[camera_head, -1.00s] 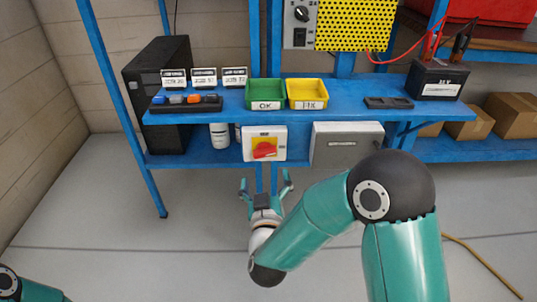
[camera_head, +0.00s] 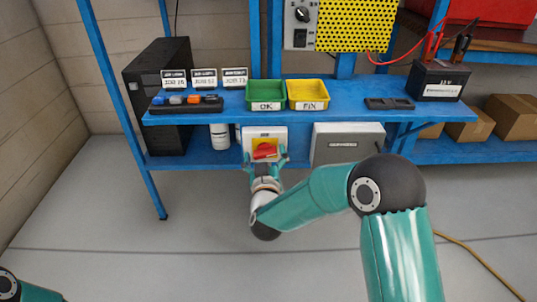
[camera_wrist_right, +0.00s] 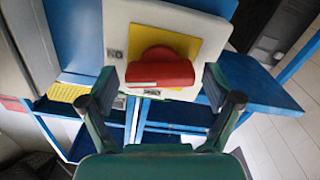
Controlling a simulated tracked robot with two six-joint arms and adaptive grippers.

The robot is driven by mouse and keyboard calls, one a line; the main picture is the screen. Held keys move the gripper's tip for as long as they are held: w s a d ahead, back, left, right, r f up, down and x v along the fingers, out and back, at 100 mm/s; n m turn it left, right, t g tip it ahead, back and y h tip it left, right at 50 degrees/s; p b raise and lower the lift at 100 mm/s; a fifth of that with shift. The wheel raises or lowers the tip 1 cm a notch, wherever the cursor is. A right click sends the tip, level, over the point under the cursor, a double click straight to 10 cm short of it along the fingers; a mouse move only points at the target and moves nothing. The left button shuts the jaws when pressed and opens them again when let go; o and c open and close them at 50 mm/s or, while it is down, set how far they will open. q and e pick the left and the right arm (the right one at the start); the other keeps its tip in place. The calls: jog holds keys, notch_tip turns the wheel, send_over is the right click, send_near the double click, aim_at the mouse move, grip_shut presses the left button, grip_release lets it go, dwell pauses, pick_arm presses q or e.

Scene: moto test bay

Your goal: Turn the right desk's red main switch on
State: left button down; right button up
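The red main switch (camera_head: 264,149) is a red rotary knob on a yellow plate, set in a white box (camera_head: 250,132) under the blue desk's top. In the right wrist view the knob (camera_wrist_right: 160,72) shows a wide red handle lying across the yellow plate (camera_wrist_right: 188,45). My right gripper (camera_head: 266,156) is open in front of the box, with one finger on each side of the knob. In the right wrist view the fingers (camera_wrist_right: 160,88) stand apart with gaps to the knob; contact is not visible. My left gripper is out of view.
A grey box (camera_head: 345,145) sits right of the switch box, and a white bottle (camera_head: 219,136) to its left. Above, the blue desk (camera_head: 350,117) carries a green tray (camera_head: 265,105) and a yellow tray (camera_head: 307,105). The floor in front is clear.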

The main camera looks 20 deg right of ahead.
jog(key=c, duration=0.9)
jog(key=m+b, duration=0.1)
jog(key=b, duration=0.1)
jog(key=shift+f+m+b, duration=0.25)
jog(key=shift+m+b, duration=0.1)
jog(key=shift+m, duration=0.05)
jog(key=shift+r+m+b, duration=0.15)
jog(key=shift+m+b, duration=0.3)
jog(key=shift+m, duration=0.15)
jog(key=shift+r, duration=0.1)
jog(key=o, duration=1.2)
jog(key=shift+c, duration=0.2)
jog(key=shift+s, duration=0.1)
